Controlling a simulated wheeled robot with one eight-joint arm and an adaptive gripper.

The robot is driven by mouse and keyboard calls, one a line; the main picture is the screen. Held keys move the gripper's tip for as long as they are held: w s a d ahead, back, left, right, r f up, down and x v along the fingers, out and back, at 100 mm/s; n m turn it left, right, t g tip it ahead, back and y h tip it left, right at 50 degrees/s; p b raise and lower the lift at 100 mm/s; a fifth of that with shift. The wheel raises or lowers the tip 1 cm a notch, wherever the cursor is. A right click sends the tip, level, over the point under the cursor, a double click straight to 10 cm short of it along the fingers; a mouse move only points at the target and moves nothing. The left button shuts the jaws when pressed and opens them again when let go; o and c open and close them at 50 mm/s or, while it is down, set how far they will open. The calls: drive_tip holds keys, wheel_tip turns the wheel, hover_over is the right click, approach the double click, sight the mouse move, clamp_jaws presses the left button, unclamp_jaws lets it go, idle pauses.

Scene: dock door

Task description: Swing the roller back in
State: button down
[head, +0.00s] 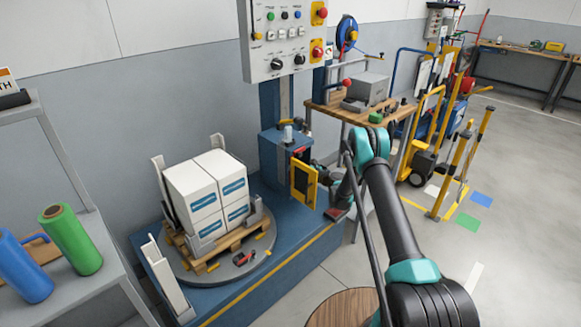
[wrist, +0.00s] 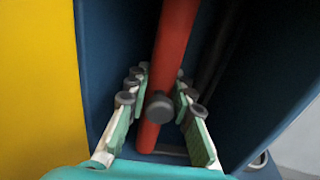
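The red roller (wrist: 174,60) is a long, slightly tilted bar in the wrist view, with a dark round knob (wrist: 158,106) in front of its lower part. My gripper (wrist: 163,88) is open, one finger on each side of the roller. A gap shows at the left finger; I cannot tell whether the right finger touches. In the head view my gripper is at the blue carriage (head: 278,153) of the pallet wrapper, largely hidden by my arm and the yellow door. The roller cannot be made out clearly there. The yellow door (head: 303,184) stands swung out from the carriage.
The yellow door (wrist: 38,90) fills the left of the wrist view. White boxes (head: 205,185) stand on a pallet on the round turntable (head: 188,272). A control panel (head: 290,38) hangs above the carriage. A wooden workbench (head: 340,108) stands behind my arm. Floor is open at right.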

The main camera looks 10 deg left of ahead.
idle(0.4)
drive_tip(key=shift+w+a+m+t+h, duration=0.2)
drive_tip(key=shift+a+m+t+h, duration=0.15)
drive_tip(key=shift+m+t+h, duration=0.5)
drive_tip(key=shift+y, duration=0.25)
drive_tip(key=c, duration=1.5)
unclamp_jaws()
drive_tip(key=v, duration=1.2)
drive_tip(key=shift+f, duration=0.1)
drive_tip(key=shift+c, duration=0.3)
